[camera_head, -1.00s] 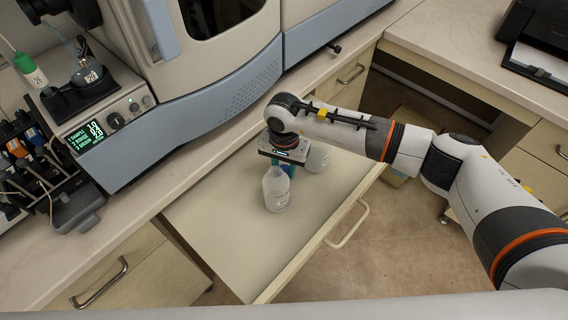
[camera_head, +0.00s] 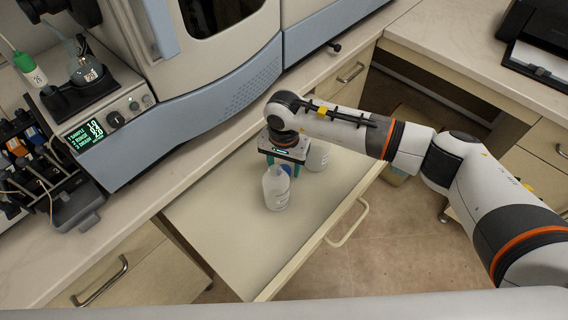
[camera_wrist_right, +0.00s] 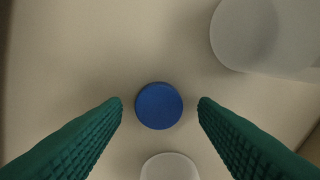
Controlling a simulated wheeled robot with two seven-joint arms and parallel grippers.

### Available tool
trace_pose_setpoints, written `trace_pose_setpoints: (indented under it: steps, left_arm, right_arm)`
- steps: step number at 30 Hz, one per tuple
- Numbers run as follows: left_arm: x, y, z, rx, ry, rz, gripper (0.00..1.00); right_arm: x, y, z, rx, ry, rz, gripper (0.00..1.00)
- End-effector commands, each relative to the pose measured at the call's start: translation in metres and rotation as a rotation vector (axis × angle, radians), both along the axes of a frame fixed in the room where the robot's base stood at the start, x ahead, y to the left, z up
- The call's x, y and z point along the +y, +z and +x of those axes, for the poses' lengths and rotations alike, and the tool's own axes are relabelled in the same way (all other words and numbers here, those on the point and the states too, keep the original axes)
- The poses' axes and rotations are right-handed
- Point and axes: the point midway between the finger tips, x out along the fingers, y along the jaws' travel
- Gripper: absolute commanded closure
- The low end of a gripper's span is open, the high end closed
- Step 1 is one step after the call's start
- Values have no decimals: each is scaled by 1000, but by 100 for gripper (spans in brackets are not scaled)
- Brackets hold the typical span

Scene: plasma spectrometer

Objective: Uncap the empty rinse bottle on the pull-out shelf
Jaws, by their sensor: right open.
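My right gripper (camera_head: 284,178) points down over the pull-out shelf (camera_head: 215,220). Its green ribbed fingers are open in the right wrist view (camera_wrist_right: 160,110). A round blue cap (camera_wrist_right: 159,106) is between them, with a gap on each side. No bottle body shows around the cap, and it appears to lie on the shelf. A white translucent bottle (camera_head: 276,190) stands upright in front of the gripper, with no cap visible on its top. A second whitish bottle (camera_head: 318,156) stands behind to the right, its top hidden by my arm. My left gripper is out of view.
The grey-blue spectrometer (camera_head: 210,105) stands on the counter behind the shelf. A rack of dark bottles (camera_head: 30,160) and a pump unit with a display (camera_head: 95,135) are at left. The shelf's left and front areas are clear.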

Motion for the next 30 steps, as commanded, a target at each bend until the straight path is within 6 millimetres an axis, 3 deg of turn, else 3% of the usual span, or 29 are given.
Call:
trace_pose_setpoints:
  steps: [9,15,21,30]
  left_arm:
    - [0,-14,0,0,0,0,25]
    - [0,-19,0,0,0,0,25]
    - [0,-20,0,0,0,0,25]
    - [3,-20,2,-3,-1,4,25]
  right_arm:
    - [0,68,2,-8,1,3,46]
    - [0,101,1,-5,0,2,46]
    - [0,114,1,-3,0,1,46]
    - [0,115,1,-3,0,1,46]
